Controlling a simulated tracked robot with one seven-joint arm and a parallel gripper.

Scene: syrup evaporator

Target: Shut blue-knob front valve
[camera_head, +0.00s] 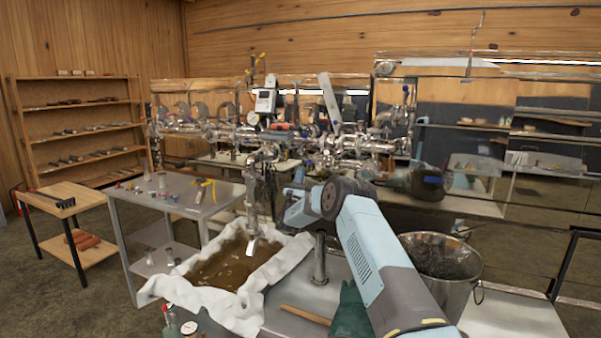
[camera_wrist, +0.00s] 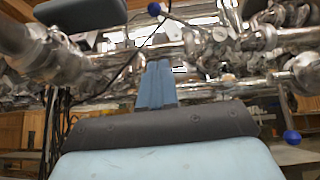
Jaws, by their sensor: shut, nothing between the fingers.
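My gripper (camera_wrist: 157,66) is shut, its blue fingers together and empty, pointing at the steel pipework. In the wrist view one blue knob (camera_wrist: 154,9) is at the top, just left of and above the fingertips. A second blue knob (camera_wrist: 292,137) hangs lower at the right, apart from my gripper. I cannot tell which of them is the front valve's. In the head view a small blue knob (camera_head: 309,164) shows on the lower pipework, above my wrist. My arm hides part of the pipework there, and the fingertips are hard to make out in that view.
The evaporator pipework (camera_head: 350,145) crosses the middle. A lined basin of brown syrup (camera_head: 158,287) lies in front, left of my arm. A metal bucket (camera_head: 470,268) stands at the right. A steel table (camera_head: 130,212) and a wooden shelf (camera_head: 35,145) are at the left.

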